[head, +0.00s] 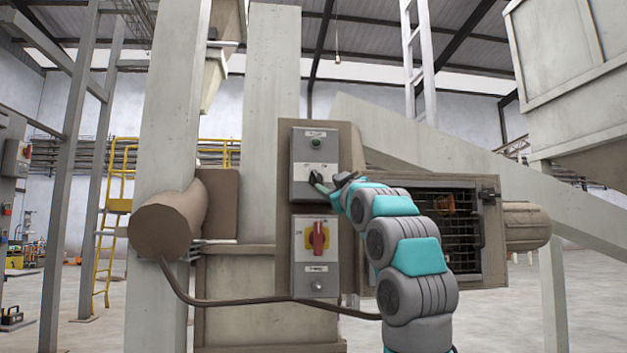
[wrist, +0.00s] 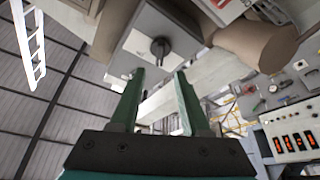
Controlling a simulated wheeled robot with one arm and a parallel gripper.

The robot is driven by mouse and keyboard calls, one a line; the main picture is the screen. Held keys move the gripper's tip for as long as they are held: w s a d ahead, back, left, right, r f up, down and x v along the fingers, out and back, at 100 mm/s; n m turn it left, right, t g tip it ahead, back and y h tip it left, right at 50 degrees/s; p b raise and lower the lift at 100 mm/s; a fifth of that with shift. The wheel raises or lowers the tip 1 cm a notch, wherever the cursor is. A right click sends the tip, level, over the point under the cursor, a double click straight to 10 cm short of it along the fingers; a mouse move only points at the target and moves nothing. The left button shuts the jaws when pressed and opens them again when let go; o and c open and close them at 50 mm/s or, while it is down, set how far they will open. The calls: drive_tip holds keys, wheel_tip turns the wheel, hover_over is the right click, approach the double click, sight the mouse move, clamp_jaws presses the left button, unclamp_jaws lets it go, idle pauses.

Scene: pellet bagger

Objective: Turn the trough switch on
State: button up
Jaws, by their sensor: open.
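The labels are too small to read surely, so I cannot tell which is the trough switch. My gripper (head: 326,186) is at the upper box, close to the dark knob. In the wrist view my gripper (wrist: 160,72) is open and empty, with the dark knob (wrist: 160,47) just beyond its fingertips. Contact is not visible.
A brown motor housing (head: 168,228) juts out left of the panel, and a cable (head: 230,301) runs below the boxes. A barred dark opening (head: 455,228) lies to the right, partly behind my arm. A row of lit red indicators (wrist: 293,142) shows in the wrist view.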

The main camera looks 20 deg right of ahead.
sight(317, 177)
drive_tip(key=p+x, duration=0.4)
drive_tip(key=x, duration=0.2)
drive_tip(key=shift+r+p, duration=0.1)
drive_tip(key=shift+p, duration=0.25)
drive_tip(key=shift+w+d+r, duration=0.1)
drive_tip(key=shift+w+r, duration=0.1)
drive_tip(key=shift+w, duration=0.5)
clamp_jaws()
